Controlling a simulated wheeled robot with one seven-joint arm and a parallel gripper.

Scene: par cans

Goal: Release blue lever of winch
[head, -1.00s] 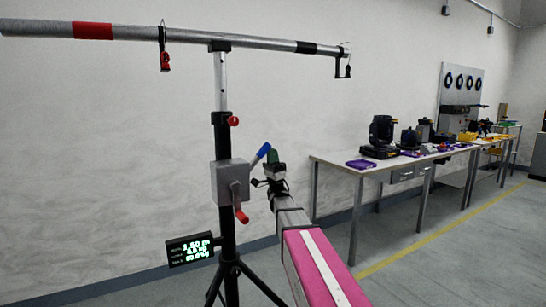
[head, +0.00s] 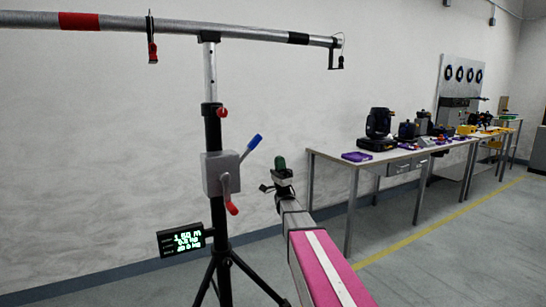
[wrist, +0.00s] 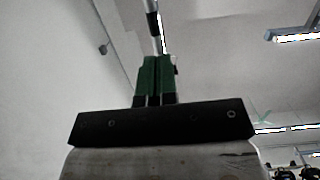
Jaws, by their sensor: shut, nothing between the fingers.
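The winch is a grey box (head: 220,174) on the black and silver stand. Its blue lever (head: 254,142) sticks up and out to the right from the box. A crank with a red handle (head: 232,208) hangs on the front of the box. My gripper (head: 281,160), with green fingers, is to the right of the blue lever and slightly lower, apart from it in the picture. In the wrist view the green fingers (wrist: 155,72) are shut together with nothing between them. The lever cannot be made out in the wrist view.
A horizontal bar (head: 180,30) with hanging clamps tops the stand (head: 211,135). A small display (head: 181,240) is attached on the left. Tripod legs (head: 226,275) spread below. A table (head: 330,158) with stage lights stands to the right. The pale wall is behind.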

